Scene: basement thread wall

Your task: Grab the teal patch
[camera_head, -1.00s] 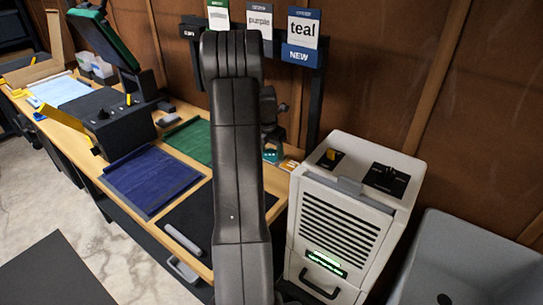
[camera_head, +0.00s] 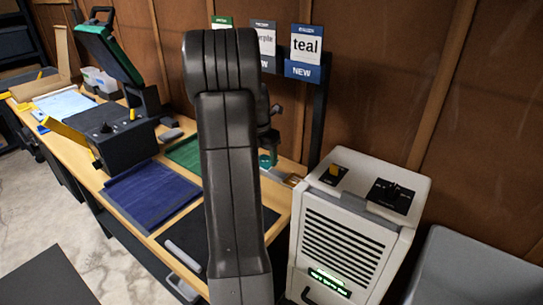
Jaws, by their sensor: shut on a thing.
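My arm rises through the middle of the view and hides much of my gripper (camera_head: 268,140), which shows just to its right, over the back right of the workbench. A small teal patch (camera_head: 266,159) shows at the lower end of my gripper, partly hidden by the arm. My gripper is shut on it. I cannot tell whether the patch still touches the bench. A sign reading "teal" with "NEW" below it (camera_head: 306,48) stands on the rack behind.
A white vented machine (camera_head: 345,240) stands close at the right, beside a grey bin (camera_head: 480,265). On the workbench (camera_head: 285,205) lie a blue cloth (camera_head: 150,193), a green cloth (camera_head: 186,152) and a black mat (camera_head: 185,235). An open press (camera_head: 125,140) stands at the left.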

